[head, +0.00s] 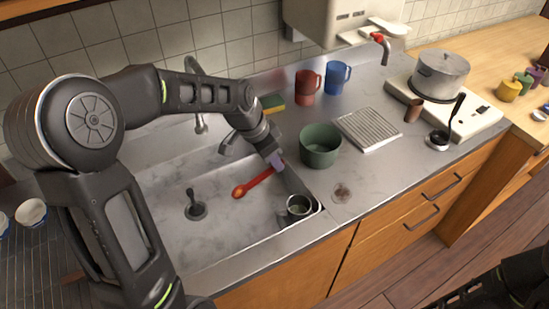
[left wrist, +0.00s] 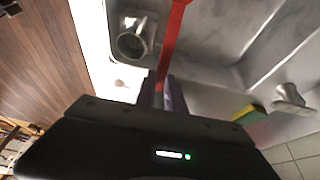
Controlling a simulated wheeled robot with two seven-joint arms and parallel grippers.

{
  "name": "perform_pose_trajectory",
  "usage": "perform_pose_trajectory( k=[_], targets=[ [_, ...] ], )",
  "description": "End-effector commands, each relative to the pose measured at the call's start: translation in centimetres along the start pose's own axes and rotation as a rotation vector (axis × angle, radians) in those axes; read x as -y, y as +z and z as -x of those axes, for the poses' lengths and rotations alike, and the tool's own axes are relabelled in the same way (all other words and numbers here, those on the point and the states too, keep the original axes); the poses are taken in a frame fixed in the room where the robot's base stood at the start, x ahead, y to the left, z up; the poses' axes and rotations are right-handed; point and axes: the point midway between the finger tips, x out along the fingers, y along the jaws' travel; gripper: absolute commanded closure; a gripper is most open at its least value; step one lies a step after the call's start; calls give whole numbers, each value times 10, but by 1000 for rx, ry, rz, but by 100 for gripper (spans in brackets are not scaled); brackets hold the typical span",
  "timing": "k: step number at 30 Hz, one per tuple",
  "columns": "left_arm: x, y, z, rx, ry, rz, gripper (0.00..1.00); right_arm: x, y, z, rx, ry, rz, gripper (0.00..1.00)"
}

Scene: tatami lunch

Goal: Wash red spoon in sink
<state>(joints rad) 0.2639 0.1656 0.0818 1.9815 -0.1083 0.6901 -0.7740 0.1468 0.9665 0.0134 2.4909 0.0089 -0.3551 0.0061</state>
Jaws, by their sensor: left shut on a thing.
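The red spoon (head: 257,183) is over the right part of the steel sink (head: 225,217), its bowl toward the left and its handle toward my left gripper (head: 276,160). My left gripper is shut on the end of the handle. In the left wrist view the spoon (left wrist: 175,38) runs up from the jaws (left wrist: 166,93) and out of the picture, above the sink. I cannot tell whether it touches the basin. The faucet (head: 197,95) stands at the back of the sink, partly behind my arm. No running water shows. My right gripper is not clearly visible.
A metal cup (head: 298,207) stands in the sink's front right corner. A green pot (head: 320,146), a drain rack (head: 367,130), red (head: 307,88) and blue (head: 337,78) mugs and a sponge (head: 273,103) are on the counter. A stove with a lidded pot (head: 440,74) stands right.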

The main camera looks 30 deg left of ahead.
Motion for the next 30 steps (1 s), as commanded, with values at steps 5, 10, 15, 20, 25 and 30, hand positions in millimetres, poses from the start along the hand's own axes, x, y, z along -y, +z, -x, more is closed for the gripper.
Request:
perform_pose_trajectory(
  k=[5,10,15,20,25,30],
  targets=[
    [0,8,-19,1,1,0,100,-4,-2,-13,-3,-4,2,59],
    [0,14,-35,1,1,0,100,-6,-3,-22,-6,-7,5,59],
    [0,20,-52,2,1,0,100,-10,-4,-33,-9,-11,8,59],
    [1,26,-66,2,1,0,100,-13,-6,-45,-13,-15,10,59],
    [1,32,-81,1,1,0,100,-17,-7,-57,-14,-16,12,59],
    [2,38,-97,1,1,0,100,-22,-7,-70,-16,-17,12,59]
  ],
)
